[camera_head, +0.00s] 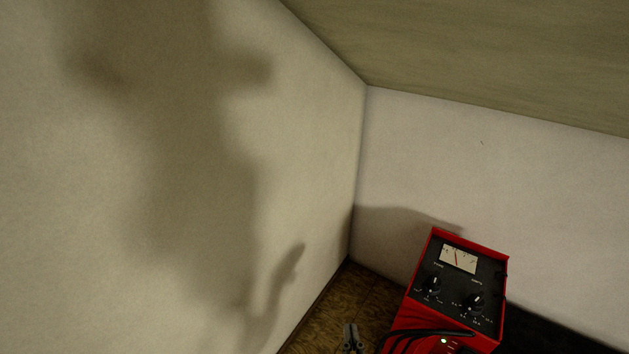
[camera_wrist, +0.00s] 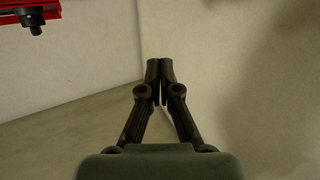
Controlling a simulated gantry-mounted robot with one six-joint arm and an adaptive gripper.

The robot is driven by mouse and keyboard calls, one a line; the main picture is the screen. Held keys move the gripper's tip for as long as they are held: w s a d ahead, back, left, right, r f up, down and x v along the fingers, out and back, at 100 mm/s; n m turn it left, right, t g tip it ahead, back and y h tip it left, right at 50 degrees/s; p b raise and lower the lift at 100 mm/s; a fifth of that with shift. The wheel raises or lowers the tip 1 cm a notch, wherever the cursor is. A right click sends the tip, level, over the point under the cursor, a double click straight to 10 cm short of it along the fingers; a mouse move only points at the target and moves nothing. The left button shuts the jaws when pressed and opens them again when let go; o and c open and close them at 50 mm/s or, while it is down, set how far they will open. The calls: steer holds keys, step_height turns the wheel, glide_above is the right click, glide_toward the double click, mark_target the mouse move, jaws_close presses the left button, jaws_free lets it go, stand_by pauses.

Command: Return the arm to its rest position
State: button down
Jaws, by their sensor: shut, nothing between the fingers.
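My gripper (camera_wrist: 160,66) shows in the wrist view with its two dark fingers pressed together at the tips. Nothing is held between them. Pale walls meeting in a corner lie behind the fingertips. In the head view, a small dark pronged shape (camera_head: 352,338) at the bottom edge looks like the tips of my gripper, but it is too small and cut off to be sure. It stands left of the red charger (camera_head: 465,280), with a gap between them. The rest of my arm is out of the head view.
The red charger has a dial and two black knobs, with black cables (camera_head: 430,334) at its front. A red edge with a black knob-like part (camera_wrist: 32,22) shows at the wrist view's top left. Brown floor (camera_head: 335,310) and bare walls surround the corner. Large shadows fall on the left wall.

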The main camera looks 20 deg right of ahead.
steer(key=s+a+r+n+g+y+p, duration=0.1)
steer(key=s+a+r+n+y, duration=0.1)
steer(key=a+r, duration=0.5)
steer(key=s+a+r+n+g+y+p, duration=0.1)
steer(key=s+a+r+n+y+p, duration=0.2)
steer(key=a, duration=0.7)
step_height(320, 180, up, 24)
steer(key=w+m+p, duration=0.1)
steer(key=p, duration=2.1)
steer(key=shift+w+d+m, duration=0.2)
steer(key=shift+w+m, duration=0.1)
